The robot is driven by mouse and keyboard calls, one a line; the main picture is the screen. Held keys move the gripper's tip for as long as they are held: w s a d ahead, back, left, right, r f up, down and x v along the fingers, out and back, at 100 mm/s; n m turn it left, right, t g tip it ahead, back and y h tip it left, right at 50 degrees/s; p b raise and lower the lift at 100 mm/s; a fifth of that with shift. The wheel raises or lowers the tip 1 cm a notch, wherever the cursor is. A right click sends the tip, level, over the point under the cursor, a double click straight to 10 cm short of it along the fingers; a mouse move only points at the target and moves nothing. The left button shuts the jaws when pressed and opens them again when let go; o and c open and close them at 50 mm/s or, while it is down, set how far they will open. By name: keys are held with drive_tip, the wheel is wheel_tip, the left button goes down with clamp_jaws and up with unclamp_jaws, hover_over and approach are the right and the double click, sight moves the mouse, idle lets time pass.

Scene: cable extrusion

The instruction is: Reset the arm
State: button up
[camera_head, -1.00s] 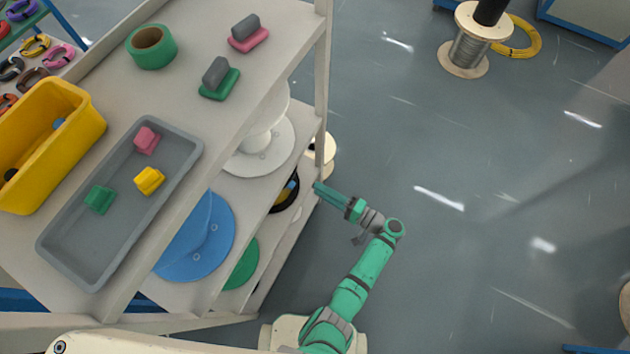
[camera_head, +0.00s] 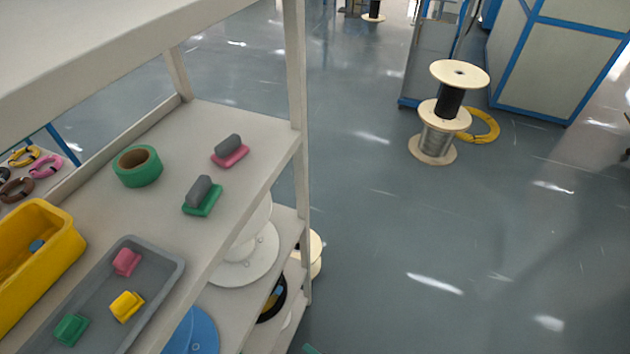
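Only a small green tip of my gripper (camera_head: 310,349) shows at the bottom edge, right of the shelf's front post. The rest of my arm is out of view below, so whether the gripper is open or shut cannot be told. No object shows at that tip.
The shelf unit (camera_head: 298,80) on the left carries a yellow bin (camera_head: 62,240), a grey tray (camera_head: 165,265) with coloured pieces, and green tape (camera_head: 138,166). Cable spools (camera_head: 433,148) stand on the floor beyond. The floor at the right is open.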

drive_tip(key=s+d+r+n+t+h, duration=0.1)
drive_tip(key=s+d+r+h, duration=0.1)
drive_tip(key=s+r+h, duration=0.3)
drive_tip(key=s+d+r+n+t+h, duration=0.1)
drive_tip(key=s+d+r, duration=0.1)
drive_tip(key=s+r, duration=0.3)
drive_tip(key=s+a+r+n+t, duration=0.2)
drive_tip(key=r+t, duration=0.1)
drive_tip(key=r, duration=1)
drive_tip(key=s+a+r+n+t+h, duration=0.1)
drive_tip(key=s+a+r+n+t, duration=0.1)
drive_tip(key=r, duration=1.1)
drive_tip(key=shift+s+r+n+t, duration=0.3)
drive_tip(key=shift+s+r+t, duration=0.1)
drive_tip(key=shift+t, duration=0.3)
